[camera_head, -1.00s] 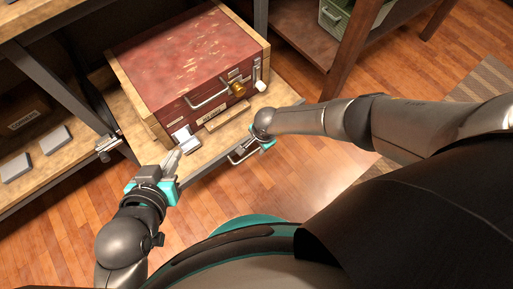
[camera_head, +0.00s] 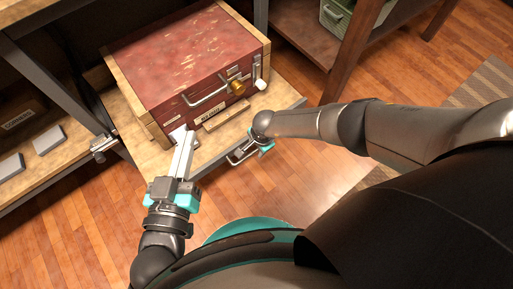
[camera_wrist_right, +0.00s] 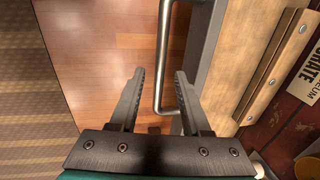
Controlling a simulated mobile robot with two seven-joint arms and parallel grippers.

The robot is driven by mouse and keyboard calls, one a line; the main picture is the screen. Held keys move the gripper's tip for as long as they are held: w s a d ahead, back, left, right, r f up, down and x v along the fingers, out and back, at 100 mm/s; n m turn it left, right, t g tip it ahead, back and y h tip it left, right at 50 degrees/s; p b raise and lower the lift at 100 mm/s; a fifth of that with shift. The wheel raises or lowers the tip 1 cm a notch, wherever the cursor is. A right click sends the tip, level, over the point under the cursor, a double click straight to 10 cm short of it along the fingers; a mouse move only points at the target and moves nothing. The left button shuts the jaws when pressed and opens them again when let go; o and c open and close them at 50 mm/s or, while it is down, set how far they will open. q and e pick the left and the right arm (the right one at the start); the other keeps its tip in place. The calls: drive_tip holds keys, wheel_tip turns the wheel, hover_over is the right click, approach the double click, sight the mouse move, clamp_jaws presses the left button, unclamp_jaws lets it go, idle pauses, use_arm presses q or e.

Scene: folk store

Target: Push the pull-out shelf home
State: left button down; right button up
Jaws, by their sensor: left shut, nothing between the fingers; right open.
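The pull-out shelf (camera_head: 222,143) is a pale wooden board with a grey metal front edge, standing out from the rack. It carries a red case with wooden sides (camera_head: 185,60). A metal bar handle (camera_head: 240,155) is on the shelf's front; it also shows in the right wrist view (camera_wrist_right: 164,50). My right gripper (camera_wrist_right: 156,75) is open at the handle, with the bar between its fingers, closer to the right finger. In the head view its fingers are mostly hidden. My left gripper (camera_head: 186,138) is shut and empty, its tips by the case's front-left corner; contact is unclear.
The rack (camera_head: 55,60) has a metal post left of the shelf and a lower board with white blocks (camera_head: 48,139). A dark wooden table (camera_head: 345,50) with a green crate (camera_head: 338,17) stands at the right. Wood floor lies open in front.

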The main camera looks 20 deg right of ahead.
drive_tip(key=shift+f, duration=0.2)
drive_tip(key=shift+c, duration=0.3)
clamp_jaws()
idle(1.3)
